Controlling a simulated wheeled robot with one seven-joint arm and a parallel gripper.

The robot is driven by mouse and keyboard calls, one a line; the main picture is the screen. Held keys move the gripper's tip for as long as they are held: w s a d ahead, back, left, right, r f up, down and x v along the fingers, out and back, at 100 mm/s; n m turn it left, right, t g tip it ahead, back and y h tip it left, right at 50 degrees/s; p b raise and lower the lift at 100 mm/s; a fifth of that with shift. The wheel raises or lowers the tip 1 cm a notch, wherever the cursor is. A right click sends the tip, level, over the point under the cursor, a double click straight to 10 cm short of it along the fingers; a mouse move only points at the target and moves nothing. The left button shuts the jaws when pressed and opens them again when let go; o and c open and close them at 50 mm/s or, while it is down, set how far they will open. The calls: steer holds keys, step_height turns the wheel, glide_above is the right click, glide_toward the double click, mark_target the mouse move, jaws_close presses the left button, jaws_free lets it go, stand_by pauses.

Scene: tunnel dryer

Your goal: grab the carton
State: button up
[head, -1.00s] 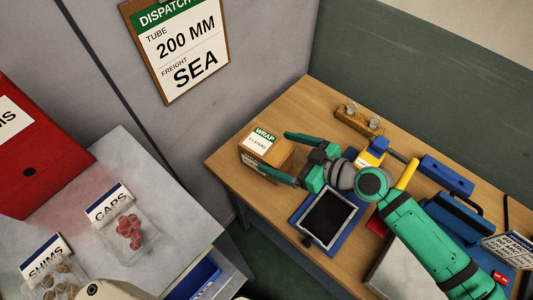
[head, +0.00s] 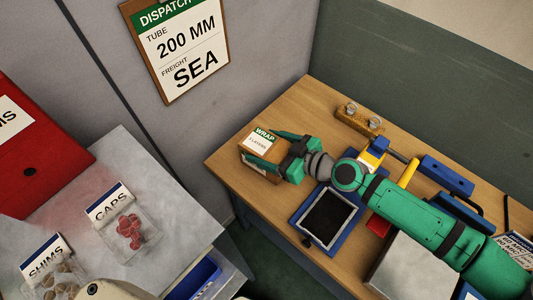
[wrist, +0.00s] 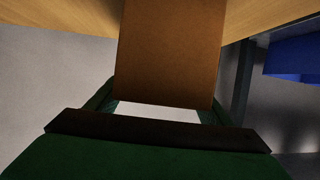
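The carton (head: 255,149) is a small brown box with a white and green label reading "WRAP" on top. It stands upright near the left corner of the wooden table. My gripper (head: 262,148) is at the carton with its green fingers spread, one along the far side and one along the near side. In the wrist view the carton's brown face (wrist: 170,50) fills the middle between the fingers (wrist: 160,105). The fingers look open around it. Whether they touch its sides is hard to tell.
A blue-framed black tray (head: 328,218) lies below my arm. A wooden block with glass pieces (head: 359,120) stands behind, and blue and yellow tools lie to the right. The table's left edge (head: 222,180) is close to the carton. A grey bench (head: 175,205) stands left.

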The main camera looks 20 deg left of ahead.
steer(key=c, duration=1)
steer(key=shift+c, duration=1.1)
steer(key=shift+r, duration=0.15)
